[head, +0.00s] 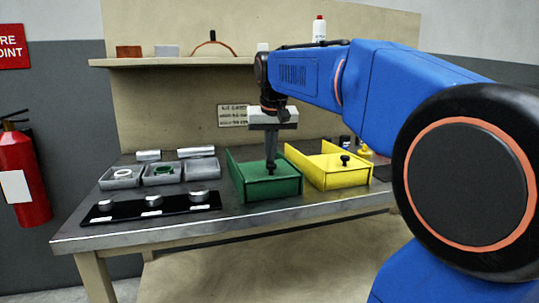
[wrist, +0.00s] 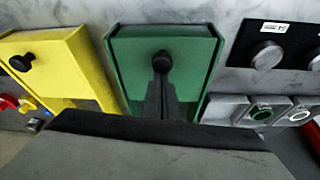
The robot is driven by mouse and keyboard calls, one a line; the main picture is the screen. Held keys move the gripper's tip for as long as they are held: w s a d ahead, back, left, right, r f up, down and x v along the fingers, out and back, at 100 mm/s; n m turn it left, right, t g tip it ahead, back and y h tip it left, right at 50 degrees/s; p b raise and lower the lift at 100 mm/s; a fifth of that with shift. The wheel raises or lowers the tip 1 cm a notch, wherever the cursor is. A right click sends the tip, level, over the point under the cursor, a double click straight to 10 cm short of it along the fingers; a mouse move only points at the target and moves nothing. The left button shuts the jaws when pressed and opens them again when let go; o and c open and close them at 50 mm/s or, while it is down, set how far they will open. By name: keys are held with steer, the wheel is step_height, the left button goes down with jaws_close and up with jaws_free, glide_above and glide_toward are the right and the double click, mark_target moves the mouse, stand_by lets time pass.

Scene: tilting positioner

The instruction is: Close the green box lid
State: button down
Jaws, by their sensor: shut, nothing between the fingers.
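The green box (head: 272,189) stands on the bench, near the middle of the head view. It has a raised side wall at its left and a dark round knob on its upper face. The box also shows in the wrist view (wrist: 190,50), with the knob (wrist: 162,61) near its front edge. My gripper (head: 271,167) points down over the box, shut and empty. Its fingertips meet the knob in both pictures; I cannot tell whether they touch it. The fingers partly hide the upper face, and I cannot tell how far the lid is closed.
A yellow box (head: 340,180) with a similar knob stands close on the right. Grey trays (head: 163,178) and a black panel with metal knobs (head: 153,210) are on the left. A shelf (head: 180,62) runs behind.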

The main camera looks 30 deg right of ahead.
steer(key=shift+s+f, duration=0.15)
steer(key=w, duration=0.1)
steer(key=w+d, duration=0.1)
steer(key=w+r, duration=0.1)
steer(key=w, duration=0.1)
steer(key=shift+d, duration=0.35)
steer(key=v, duration=1)
steer(key=s+a+f+n, duration=0.1)
steer(key=s+a+f, duration=0.3)
steer(key=s+f, duration=0.4)
steer(key=s+a+f+n+y, duration=0.1)
steer(key=s+a+f, duration=0.4)
steer(key=f, duration=1)
steer(key=s+a+f+n+t, duration=0.1)
steer(key=s+a+f+n, duration=0.2)
steer(key=s+f, duration=0.8)
steer(key=shift+s+a+f+y, duration=0.3)
steer(key=shift+s+a+f, duration=0.05)
steer(key=shift+a, duration=0.35)
